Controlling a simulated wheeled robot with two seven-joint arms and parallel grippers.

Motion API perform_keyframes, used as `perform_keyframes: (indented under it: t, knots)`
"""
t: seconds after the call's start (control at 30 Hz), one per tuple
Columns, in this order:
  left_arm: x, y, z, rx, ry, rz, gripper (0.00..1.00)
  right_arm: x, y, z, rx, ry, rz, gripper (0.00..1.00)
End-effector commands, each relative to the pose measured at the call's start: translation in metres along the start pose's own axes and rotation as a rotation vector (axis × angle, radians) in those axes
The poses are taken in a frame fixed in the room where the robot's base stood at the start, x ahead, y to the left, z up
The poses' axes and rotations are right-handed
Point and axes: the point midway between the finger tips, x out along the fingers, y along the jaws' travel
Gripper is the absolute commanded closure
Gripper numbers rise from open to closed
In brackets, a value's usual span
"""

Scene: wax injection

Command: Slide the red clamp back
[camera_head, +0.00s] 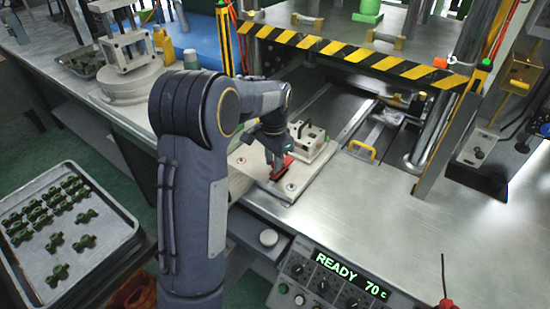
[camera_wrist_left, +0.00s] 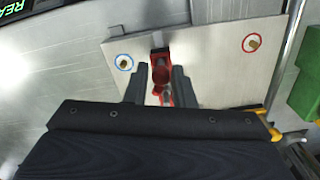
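The red clamp (camera_head: 284,165) sits on a pale base plate (camera_head: 248,164) at the front of the machine bench. In the left wrist view the red clamp (camera_wrist_left: 160,76) stands between the two grey fingers of my left gripper (camera_wrist_left: 157,84). The fingers are apart, with a visible gap on the clamp's left side; the right finger is close to it. In the head view my left gripper (camera_head: 274,164) points down at the clamp and hides part of it. My right gripper is not in view.
A pale metal block mould (camera_head: 308,142) stands just behind the clamp. A yellow-and-black striped bar (camera_head: 350,52) crosses above the bench. A control panel (camera_head: 335,275) reads READY 70 on the front edge. A tray (camera_head: 105,255) of green pieces lies at left. The bench to the right is clear.

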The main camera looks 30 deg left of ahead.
Motion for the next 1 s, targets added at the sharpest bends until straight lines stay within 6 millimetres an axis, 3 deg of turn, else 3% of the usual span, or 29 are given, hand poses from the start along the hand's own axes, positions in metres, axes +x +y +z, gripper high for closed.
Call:
perform_keyframes:
  t: [0.13, 0.47, 0.8, 1.0]
  knots:
    - [0.000, 0.000, -0.001, -0.001, 0.002, -0.001, 0.61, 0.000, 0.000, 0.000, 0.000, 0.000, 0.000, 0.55]
    - [-0.005, -0.001, -0.002, 0.000, 0.007, -0.002, 0.61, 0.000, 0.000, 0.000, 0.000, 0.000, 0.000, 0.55]
    - [-0.060, -0.001, -0.002, 0.000, 0.008, -0.003, 0.61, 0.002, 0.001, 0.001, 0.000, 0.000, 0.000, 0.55]
    - [-0.077, -0.001, -0.001, -0.001, 0.004, -0.002, 0.61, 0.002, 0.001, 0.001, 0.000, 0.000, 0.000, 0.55]
